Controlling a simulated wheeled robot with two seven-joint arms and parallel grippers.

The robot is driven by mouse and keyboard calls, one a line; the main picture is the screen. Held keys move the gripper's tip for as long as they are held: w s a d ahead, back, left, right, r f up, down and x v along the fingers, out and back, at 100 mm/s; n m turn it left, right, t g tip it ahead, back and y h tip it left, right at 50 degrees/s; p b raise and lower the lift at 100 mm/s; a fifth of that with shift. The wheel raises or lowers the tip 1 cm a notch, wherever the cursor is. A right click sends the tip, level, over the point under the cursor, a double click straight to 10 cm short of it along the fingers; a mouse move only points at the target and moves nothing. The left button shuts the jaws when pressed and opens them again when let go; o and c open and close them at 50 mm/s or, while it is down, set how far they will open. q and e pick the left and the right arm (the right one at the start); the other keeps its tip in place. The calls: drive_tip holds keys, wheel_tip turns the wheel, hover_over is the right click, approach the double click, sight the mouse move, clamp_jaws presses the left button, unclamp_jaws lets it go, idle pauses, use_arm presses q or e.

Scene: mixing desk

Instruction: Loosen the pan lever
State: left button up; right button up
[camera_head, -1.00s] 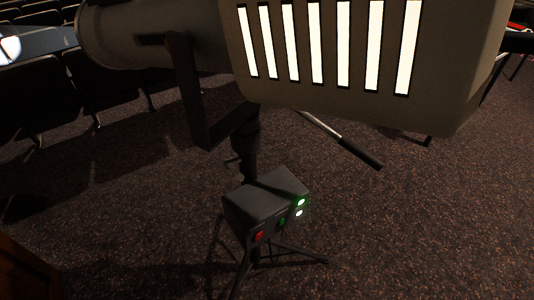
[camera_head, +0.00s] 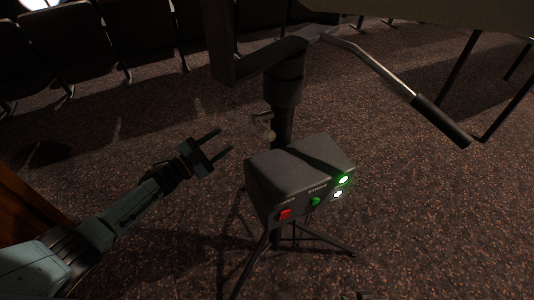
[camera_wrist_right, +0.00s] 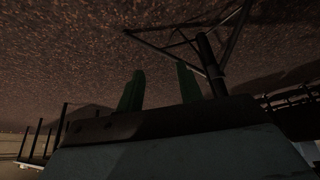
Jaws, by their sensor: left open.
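A small pale lever (camera_head: 263,124) sticks out from the left side of the dark stand post (camera_head: 284,95). A longer pale bar with a black grip (camera_head: 440,121) reaches right from the top of the stand. I cannot tell for certain which of these is the pan lever. My left gripper (camera_head: 225,140) is open and empty, to the left of the small lever and apart from it, its fingers pointing toward the post. My right gripper (camera_wrist_right: 160,69) shows two green fingers apart with nothing between them; it is out of the head view.
The spotlight's bracket (camera_head: 225,55) hangs above. Dark seats (camera_head: 110,45) line the back.

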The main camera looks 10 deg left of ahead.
sight(266, 131)
use_arm(q)
drive_tip(key=s+d+r+m+g+h+b, duration=0.1)
drive_tip(key=s+r+m+g+h+b, duration=0.3)
drive_tip(key=r+m+g, duration=0.5)
drive_tip(key=s+d+r+m+g+h+b, duration=0.1)
drive_tip(key=s+r+m+g+h+b, duration=0.1)
drive_tip(key=r+m+g+b, duration=0.65)
drive_tip(key=d+m, duration=0.1)
drive_tip(key=d, duration=0.3)
drive_tip(key=s+d+f, duration=0.1)
drive_tip(key=d, duration=0.3)
drive_tip(key=s+d+f+m, duration=0.1)
drive_tip(key=d, duration=0.3)
drive_tip(key=shift+s+f+m+g, duration=0.2)
drive_tip(key=shift+f+m+g, duration=0.05)
drive_tip(key=shift+m, duration=0.1)
drive_tip(key=shift+s+d+b, duration=0.1)
drive_tip(key=shift+d+b, duration=0.25)
drive_tip(key=shift+d, duration=0.3)
use_arm(e)
drive_tip(key=w+a+r+t+y, duration=0.1)
drive_tip(key=w+r+t, duration=0.3)
drive_tip(key=r, duration=0.7)
drive_tip(key=w+a+r+t+y, duration=0.2)
drive_tip(key=w+r+t, duration=0.3)
drive_tip(key=r, duration=0.7)
drive_tip(key=shift+w+a+t, duration=0.25)
drive_tip(key=shift+a+t, duration=0.5)
drive_tip(key=shift+t, duration=0.15)
